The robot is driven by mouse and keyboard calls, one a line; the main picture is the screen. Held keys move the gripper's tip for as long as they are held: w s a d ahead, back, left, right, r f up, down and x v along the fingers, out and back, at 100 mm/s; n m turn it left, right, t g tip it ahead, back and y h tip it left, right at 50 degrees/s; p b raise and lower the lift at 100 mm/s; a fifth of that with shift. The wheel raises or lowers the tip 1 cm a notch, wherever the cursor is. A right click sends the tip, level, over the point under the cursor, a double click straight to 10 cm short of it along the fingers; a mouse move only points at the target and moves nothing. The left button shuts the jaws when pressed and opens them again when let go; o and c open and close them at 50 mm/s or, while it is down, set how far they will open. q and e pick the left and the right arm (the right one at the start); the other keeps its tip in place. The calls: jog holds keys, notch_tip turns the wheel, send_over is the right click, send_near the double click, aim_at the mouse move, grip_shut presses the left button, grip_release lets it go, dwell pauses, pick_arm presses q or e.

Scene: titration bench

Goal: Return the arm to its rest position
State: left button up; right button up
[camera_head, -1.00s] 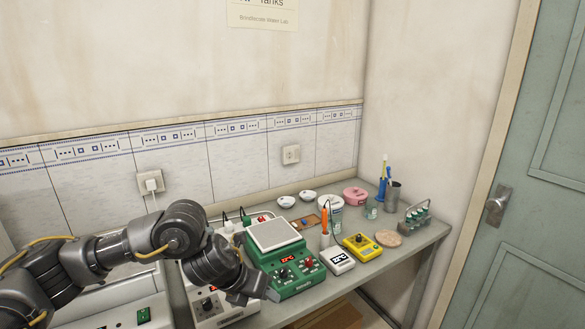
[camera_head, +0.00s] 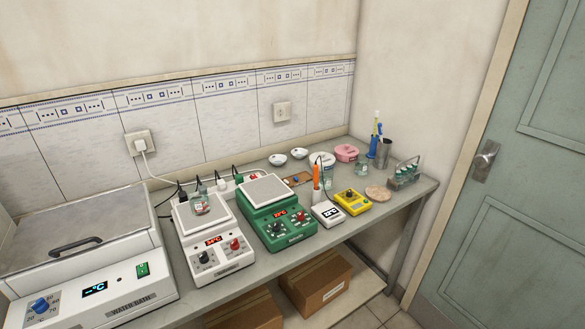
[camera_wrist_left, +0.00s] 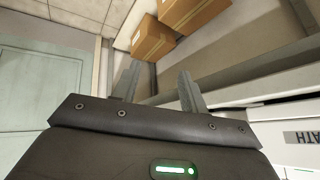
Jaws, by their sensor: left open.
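My left gripper (camera_wrist_left: 158,88) shows only in the left wrist view. Its two fingers stand apart with nothing between them. Beyond the fingers are the bench's underside, cardboard boxes and the floor. Neither arm shows in the head view now. The bench (camera_head: 408,206) runs along the tiled wall, with its devices in clear sight. My right gripper is in neither view.
Cardboard boxes (camera_head: 318,285) lie below. A door (camera_head: 530,190) is at right.

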pick_arm(q)
jog(key=s+a+f+n+g+y, duration=0.1)
jog(key=s+a+f+n+g, duration=0.15)
jog(key=s+a, duration=0.2)
jog(key=s+a+f+n+g+y, duration=0.1)
jog(key=s+a+f+n, duration=0.15)
jog(key=s, duration=0.35)
notch_tip(320, 180, down, 25)
jog(key=s+g, duration=0.2)
jog(key=s+a+f, duration=0.3)
jog(key=s+f, duration=1.3)
jog(key=shift+s+g, duration=0.2)
jog(key=shift+g, duration=0.15)
